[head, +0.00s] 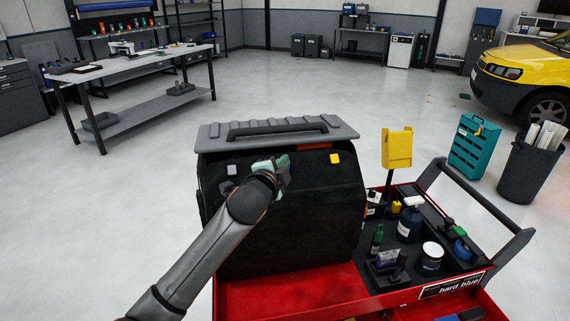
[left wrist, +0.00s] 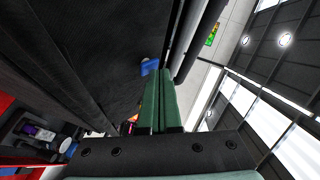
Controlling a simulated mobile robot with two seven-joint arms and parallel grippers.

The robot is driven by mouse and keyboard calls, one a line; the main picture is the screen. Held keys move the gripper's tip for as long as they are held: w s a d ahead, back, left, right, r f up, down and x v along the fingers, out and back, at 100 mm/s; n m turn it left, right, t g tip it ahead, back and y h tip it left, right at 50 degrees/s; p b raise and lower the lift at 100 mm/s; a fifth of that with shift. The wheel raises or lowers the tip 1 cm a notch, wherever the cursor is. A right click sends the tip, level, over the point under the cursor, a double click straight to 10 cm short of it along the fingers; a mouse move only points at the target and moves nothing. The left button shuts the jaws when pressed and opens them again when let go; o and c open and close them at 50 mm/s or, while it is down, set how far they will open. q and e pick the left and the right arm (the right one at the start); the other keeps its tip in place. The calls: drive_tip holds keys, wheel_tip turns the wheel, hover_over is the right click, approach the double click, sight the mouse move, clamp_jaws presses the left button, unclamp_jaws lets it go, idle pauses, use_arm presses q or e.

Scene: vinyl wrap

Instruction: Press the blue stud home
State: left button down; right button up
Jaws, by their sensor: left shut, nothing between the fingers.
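The blue stud (left wrist: 149,66) shows in the left wrist view on the dark panel, just by the tips of my left gripper (left wrist: 167,72). I cannot tell whether the tips touch it. In the head view the gripper hides the stud. My left gripper (head: 277,163) has green fingers, shut and empty, at the upper middle of the black panel (head: 305,215). A whitish stud (head: 232,169) lies left of the gripper and a yellow stud (head: 335,158) right of it. My right gripper is not in view.
A grey ribbed cover with a black handle (head: 278,128) tops the panel, close above the gripper. The red cart (head: 290,290) carries bottles and a jar (head: 432,256) at right. A yellow holder (head: 397,148) stands beside the panel. Open floor lies behind.

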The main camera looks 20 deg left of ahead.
use_arm(q)
drive_tip(key=shift+w+a+f, duration=0.2)
drive_tip(key=shift+f, duration=0.1)
idle(0.4)
drive_tip(key=shift+r, duration=0.1)
drive_tip(key=shift+s+d+r+p, duration=0.3)
drive_tip(key=shift+s+r+p, duration=0.15)
drive_tip(key=shift+r, duration=0.1)
drive_tip(key=shift+d+r, duration=0.1)
drive_tip(key=s+r, duration=0.1)
drive_tip(key=s+d+r, duration=0.1)
drive_tip(key=r, duration=0.1)
drive_tip(key=shift+s+d+r, duration=0.35)
drive_tip(key=shift+s+r, duration=0.05)
idle(0.7)
